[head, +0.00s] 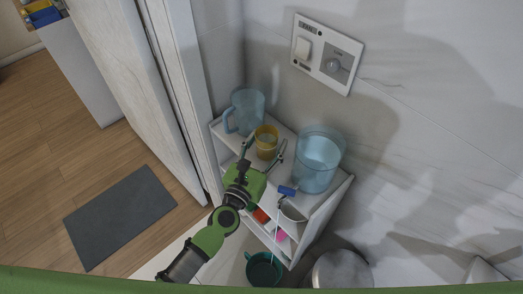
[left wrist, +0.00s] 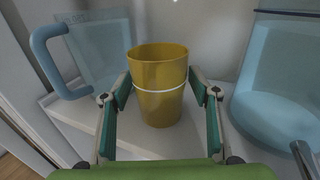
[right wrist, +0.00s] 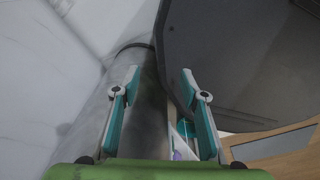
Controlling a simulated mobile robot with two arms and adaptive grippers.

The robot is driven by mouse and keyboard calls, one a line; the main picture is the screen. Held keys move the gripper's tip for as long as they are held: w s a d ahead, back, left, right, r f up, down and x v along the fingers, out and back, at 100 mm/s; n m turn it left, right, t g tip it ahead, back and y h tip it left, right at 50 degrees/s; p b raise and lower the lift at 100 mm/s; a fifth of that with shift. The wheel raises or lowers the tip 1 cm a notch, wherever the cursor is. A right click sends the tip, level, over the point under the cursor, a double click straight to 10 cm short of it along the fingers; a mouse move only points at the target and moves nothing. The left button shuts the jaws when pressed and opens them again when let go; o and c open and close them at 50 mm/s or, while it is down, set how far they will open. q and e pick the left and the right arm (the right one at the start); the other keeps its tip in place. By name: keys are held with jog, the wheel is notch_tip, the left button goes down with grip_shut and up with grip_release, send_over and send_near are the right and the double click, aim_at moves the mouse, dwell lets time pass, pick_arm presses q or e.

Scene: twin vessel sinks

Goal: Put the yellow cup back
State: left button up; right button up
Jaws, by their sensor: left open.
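The yellow cup (head: 266,142) stands upright on the top of a white shelf unit, between a blue pitcher and a clear blue container. In the left wrist view the yellow cup (left wrist: 160,84) has a white band and sits between the spread fingers. My left gripper (head: 264,152) is open around the cup's near side, with a finger on each side; I cannot tell whether they touch it. My right gripper (right wrist: 160,95) shows only in its own wrist view, with its fingers apart and nothing clearly held between them.
The blue pitcher (head: 245,110) stands left of the cup, and the clear blue container (head: 318,160) stands right. The white shelf unit (head: 335,187) has small items on lower shelves. A teal bucket (head: 263,270) and a metal bin (head: 342,270) stand below. A door edge is at left.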

pick_arm(q)
jog(key=b+v, duration=0.2)
jog(key=v, duration=1)
jog(key=s+a+f+m+g+y, duration=0.1)
jog(key=s+a+f+m+g, duration=0.15)
jog(key=f+m, duration=0.65)
jog(key=s+a+f+m+g+y, duration=0.15)
jog(key=s+a+f+m, duration=0.25)
jog(key=f, duration=1)
jog(key=s+a+f+m+g+y, duration=0.1)
jog(key=s+a+f+m+g, duration=0.35)
jog(key=f, duration=0.75)
jog(key=s+a+f+m+g+y, duration=0.1)
jog(key=s+a+f+m+g, duration=0.1)
jog(key=s+f+m, duration=0.3)
jog(key=s+a+f+m+g+y, duration=0.1)
jog(key=s+f+m, duration=0.5)
jog(key=s, duration=0.6)
jog(key=s+a+f+m+g+y, duration=0.1)
jog(key=s+a+f+m+g, duration=0.3)
jog(key=s, duration=0.5)
notch_tip(320, 180, down, 3)
jog(key=shift+a+r+m, duration=0.2)
jog(key=shift+a+m, duration=0.3)
jog(key=shift+m, duration=0.45)
